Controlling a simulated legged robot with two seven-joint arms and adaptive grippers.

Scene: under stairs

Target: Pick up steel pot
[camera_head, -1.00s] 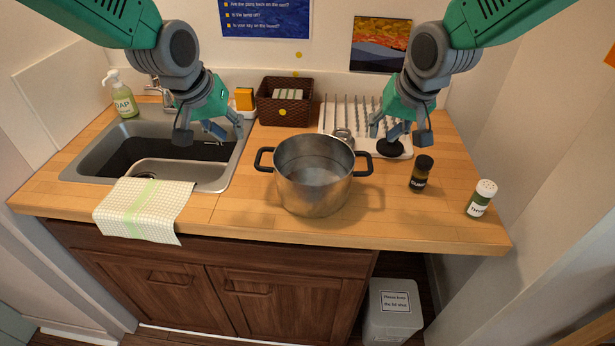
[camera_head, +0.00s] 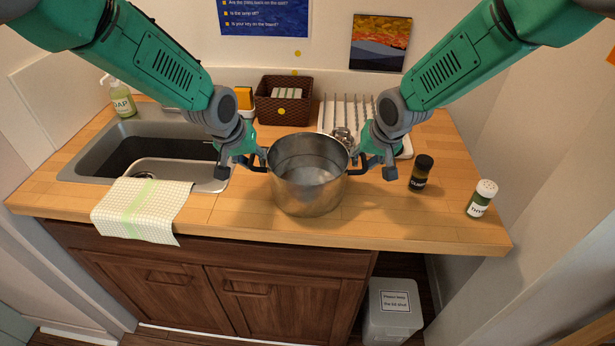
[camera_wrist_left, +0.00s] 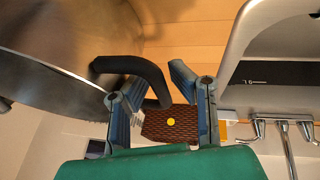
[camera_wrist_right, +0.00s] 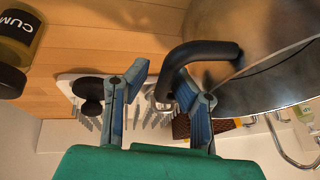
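The steel pot (camera_head: 308,188) stands upright on the wooden counter, with a black handle on each side. My left gripper (camera_head: 241,170) is at the pot's left handle. In the left wrist view, the open fingers straddle the left handle (camera_wrist_left: 140,67), one inside its loop and one outside. My right gripper (camera_head: 374,170) is at the right handle. In the right wrist view, its open fingers straddle the right handle (camera_wrist_right: 205,49) in the same way. Gaps show between handles and fingers. In the head view, the grippers partly hide both handles.
A sink (camera_head: 95,155) with a checked towel (camera_head: 145,208) over its front edge lies left. A wicker basket (camera_head: 284,109) and drying rack (camera_head: 350,108) are behind the pot. The counter before the pot is clear.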

